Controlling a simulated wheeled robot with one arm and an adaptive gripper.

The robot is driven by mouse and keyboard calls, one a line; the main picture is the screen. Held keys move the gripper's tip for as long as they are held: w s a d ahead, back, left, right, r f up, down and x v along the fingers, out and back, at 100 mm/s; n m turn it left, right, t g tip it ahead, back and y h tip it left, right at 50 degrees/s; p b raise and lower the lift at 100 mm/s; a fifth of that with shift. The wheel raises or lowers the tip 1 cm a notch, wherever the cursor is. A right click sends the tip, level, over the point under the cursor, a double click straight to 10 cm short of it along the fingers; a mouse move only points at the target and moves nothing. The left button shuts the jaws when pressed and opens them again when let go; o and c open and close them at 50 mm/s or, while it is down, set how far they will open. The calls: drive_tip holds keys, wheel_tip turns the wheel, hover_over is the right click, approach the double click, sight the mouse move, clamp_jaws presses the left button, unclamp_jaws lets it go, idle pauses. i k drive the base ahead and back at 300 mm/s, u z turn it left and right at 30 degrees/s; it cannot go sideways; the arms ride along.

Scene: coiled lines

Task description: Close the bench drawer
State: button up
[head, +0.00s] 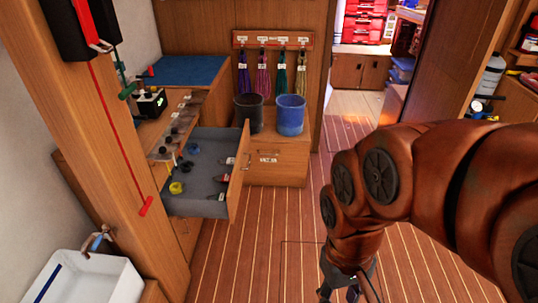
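The bench drawer (207,174) is pulled out from the wooden bench at left of centre. Its grey inside shows, with several small items in it, including a yellow one (176,188). Its wooden front (239,172) faces right and has a metal handle (247,160). My gripper (345,292) hangs low at the bottom edge of the head view, right of the drawer and well apart from it. Its fingertips are partly cut off by the frame, so I cannot tell whether it is open or shut.
Two buckets, black (249,112) and blue (290,115), stand on a low cabinet (277,160) behind the drawer. A wooden post (128,160) and a white basin (85,280) are at left. Bare plank floor (265,235) lies between the drawer and my arm.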

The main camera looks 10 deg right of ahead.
sight(214, 143)
drive_tip(key=z, duration=0.3)
drive_tip(key=i, duration=1.5)
drive_tip(key=u, duration=0.8)
drive_tip(key=k, duration=0.5)
drive_tip(key=u, duration=0.7)
drive_tip(key=i, duration=0.8)
drive_tip(key=z, duration=0.4)
